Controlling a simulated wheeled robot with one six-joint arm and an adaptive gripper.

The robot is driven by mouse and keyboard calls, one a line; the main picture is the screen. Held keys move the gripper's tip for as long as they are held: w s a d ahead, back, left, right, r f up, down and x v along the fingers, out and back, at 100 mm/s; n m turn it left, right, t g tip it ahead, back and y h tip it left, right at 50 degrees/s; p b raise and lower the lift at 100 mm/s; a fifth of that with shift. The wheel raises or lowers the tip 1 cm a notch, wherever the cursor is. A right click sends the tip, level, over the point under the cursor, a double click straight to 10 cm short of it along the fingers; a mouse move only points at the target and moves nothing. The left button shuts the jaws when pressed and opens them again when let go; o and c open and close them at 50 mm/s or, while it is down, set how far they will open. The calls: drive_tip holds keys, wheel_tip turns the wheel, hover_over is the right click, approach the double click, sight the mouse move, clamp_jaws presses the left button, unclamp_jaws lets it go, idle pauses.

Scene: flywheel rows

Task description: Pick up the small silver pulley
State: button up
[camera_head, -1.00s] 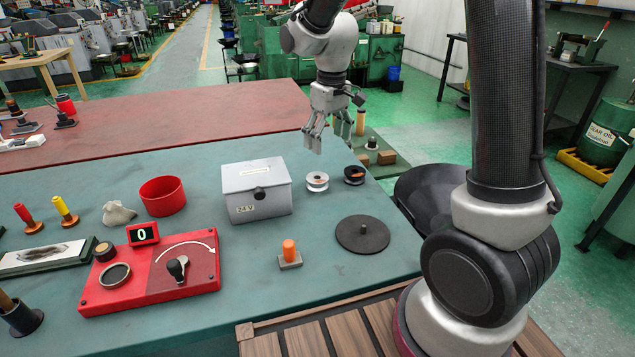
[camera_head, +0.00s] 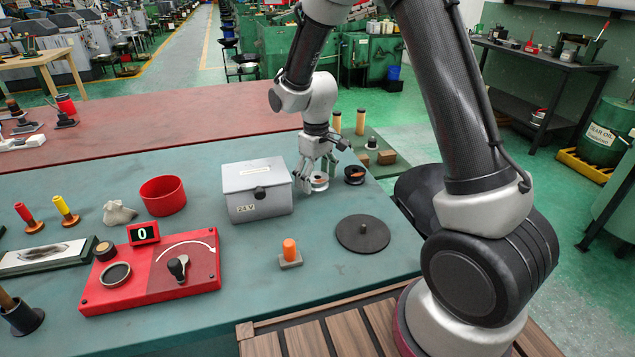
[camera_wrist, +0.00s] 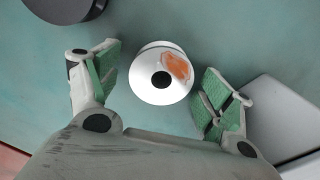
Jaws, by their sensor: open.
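The small silver pulley (camera_head: 319,182) stands on the green table, to the right of the grey 24 V box. In the wrist view the silver pulley (camera_wrist: 160,74) is a round white-silver disc with a dark centre hole and an orange patch. My gripper (camera_head: 318,186) is lowered at the pulley, partly covering it in the head view. In the wrist view my gripper (camera_wrist: 160,88) is open, with one green-padded finger on each side of the pulley and a gap on both sides. I cannot tell the exact height of the fingertips over the table.
A dark pulley (camera_head: 354,175) stands close on the right; its edge shows in the wrist view (camera_wrist: 65,8). The grey box (camera_head: 257,190) is close on the left. A black disc with a peg (camera_head: 363,234) lies in front.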

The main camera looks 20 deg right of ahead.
drive_tip(key=c, duration=1.2)
drive_tip(key=shift+r, duration=0.1)
